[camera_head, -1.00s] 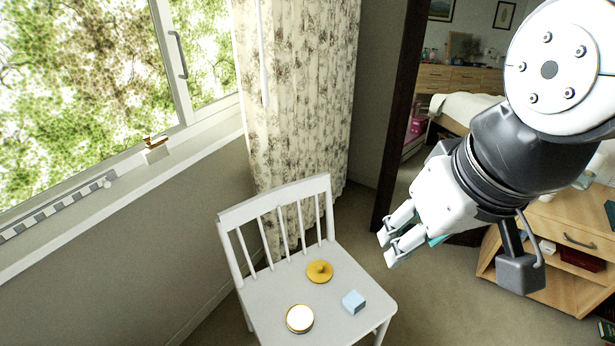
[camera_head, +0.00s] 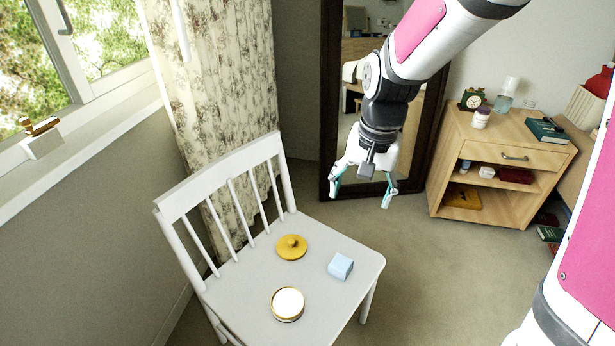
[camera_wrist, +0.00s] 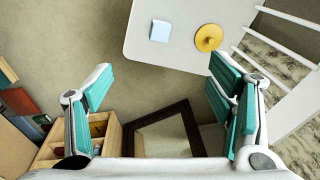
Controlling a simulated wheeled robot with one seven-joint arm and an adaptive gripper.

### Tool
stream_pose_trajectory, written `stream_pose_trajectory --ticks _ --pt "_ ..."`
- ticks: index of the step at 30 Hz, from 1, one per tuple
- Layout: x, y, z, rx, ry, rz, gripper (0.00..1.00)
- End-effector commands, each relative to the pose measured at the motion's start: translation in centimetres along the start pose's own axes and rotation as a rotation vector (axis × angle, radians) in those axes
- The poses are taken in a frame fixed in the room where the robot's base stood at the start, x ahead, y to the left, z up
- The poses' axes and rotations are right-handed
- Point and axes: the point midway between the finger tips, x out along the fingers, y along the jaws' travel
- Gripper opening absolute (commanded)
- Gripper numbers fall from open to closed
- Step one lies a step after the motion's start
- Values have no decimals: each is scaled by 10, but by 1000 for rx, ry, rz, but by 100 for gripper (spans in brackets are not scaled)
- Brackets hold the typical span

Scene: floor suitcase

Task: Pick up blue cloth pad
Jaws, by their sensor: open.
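The blue cloth pad (camera_head: 340,266) is a small light-blue block lying on the seat of the white chair (camera_head: 250,290), near the seat's right edge. In the wrist view the pad (camera_wrist: 160,31) is near the top, beyond my fingertips. My gripper (camera_head: 361,200) hangs above and behind the chair, up and to the right of the pad in the head view, pointing down. Its two teal-padded fingers are wide apart with nothing between them. In the wrist view my gripper (camera_wrist: 163,85) frames floor and the chair's edge.
A yellow knobbed lid (camera_head: 291,247) and a round white-topped tin (camera_head: 287,304) share the seat with the pad. The slatted chair back (camera_head: 225,190) rises at the left. A wooden nightstand (camera_head: 500,165) stands at the right. Floor between chair and nightstand is clear.

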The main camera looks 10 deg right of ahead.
Motion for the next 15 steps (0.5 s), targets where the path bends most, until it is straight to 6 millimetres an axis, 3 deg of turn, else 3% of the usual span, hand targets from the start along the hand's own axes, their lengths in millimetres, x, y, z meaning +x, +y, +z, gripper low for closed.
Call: stream_pose_trajectory --ticks 1,6,10,15 --pt "40 -4 -9 28 -19 15 75" --pt "129 -12 -31 124 -49 51 75" --pt "180 -13 -40 179 -62 73 75" --pt "216 -14 -45 219 -70 90 75"
